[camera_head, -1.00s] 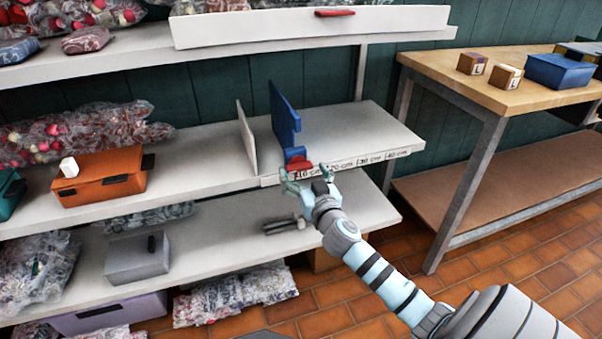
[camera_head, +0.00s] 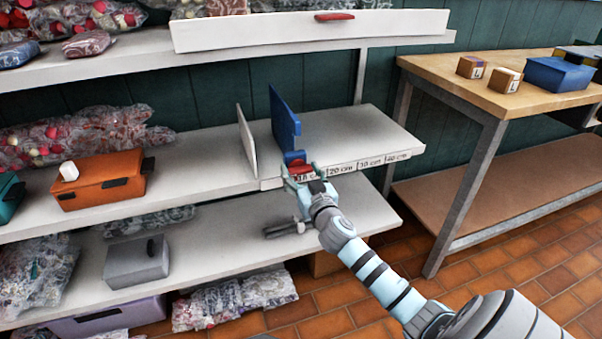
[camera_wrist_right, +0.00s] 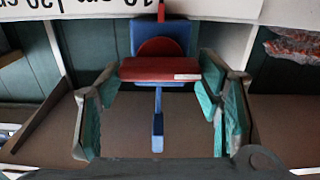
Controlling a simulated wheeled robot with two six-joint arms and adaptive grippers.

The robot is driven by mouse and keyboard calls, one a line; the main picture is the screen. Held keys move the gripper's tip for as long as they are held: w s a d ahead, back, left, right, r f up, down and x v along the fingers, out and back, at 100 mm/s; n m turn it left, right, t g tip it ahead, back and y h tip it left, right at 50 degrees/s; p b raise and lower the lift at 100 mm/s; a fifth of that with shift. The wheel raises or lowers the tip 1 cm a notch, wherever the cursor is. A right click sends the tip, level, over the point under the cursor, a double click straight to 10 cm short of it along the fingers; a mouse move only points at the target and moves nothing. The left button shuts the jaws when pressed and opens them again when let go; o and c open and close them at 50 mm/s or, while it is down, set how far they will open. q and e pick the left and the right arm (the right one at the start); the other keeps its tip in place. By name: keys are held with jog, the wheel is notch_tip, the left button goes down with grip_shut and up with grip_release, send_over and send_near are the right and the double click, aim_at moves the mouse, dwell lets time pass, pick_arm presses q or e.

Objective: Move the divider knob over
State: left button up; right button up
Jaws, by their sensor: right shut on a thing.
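The blue divider (camera_head: 284,122) stands upright on the middle shelf, right of a white upright panel (camera_head: 246,140). Its red knob (camera_head: 300,167) sits at the shelf's front edge, near the 10 cm end of the scale label (camera_head: 350,168). My right gripper (camera_head: 298,177) is shut on the red knob. In the right wrist view, the red knob (camera_wrist_right: 160,69) lies between the two teal fingers, with blue divider parts (camera_wrist_right: 157,125) above and below it. The fingers partly hide the knob and the 10 cm mark in the head view. My left gripper is not in view.
The shelf right of the divider (camera_head: 350,130) is bare. An orange box (camera_head: 98,180) sits on the left of the same shelf. Below are a grey box (camera_head: 136,262) and a grey tool-like object (camera_head: 285,228). A wooden table (camera_head: 500,75) stands to the right.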

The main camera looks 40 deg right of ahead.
jog(key=n+p, duration=0.1)
jog(key=n, duration=0.1)
jog(key=shift+a+n, duration=0.1)
jog(key=shift+n, duration=0.3)
jog(key=n+p, duration=0.1)
jog(key=n, duration=0.2)
jog(key=shift+n, duration=0.3)
jog(key=n+p, duration=0.1)
jog(key=n, duration=0.5)
jog(key=shift+w+a+f+p, duration=0.1)
jog(key=shift+a+p, duration=0.05)
jog(key=shift+p, duration=0.15)
jog(key=n, duration=0.3)
jog(key=shift+f+n+p, duration=0.1)
jog(key=shift+n+p, duration=0.2)
jog(key=shift+n, duration=0.7)
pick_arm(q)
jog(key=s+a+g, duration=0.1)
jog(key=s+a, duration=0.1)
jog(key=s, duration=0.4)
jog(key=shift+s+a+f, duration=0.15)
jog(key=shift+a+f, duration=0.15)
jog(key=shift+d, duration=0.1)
pick_arm(e)
jog(key=shift+f+n, duration=0.1)
jog(key=shift+n, duration=0.2)
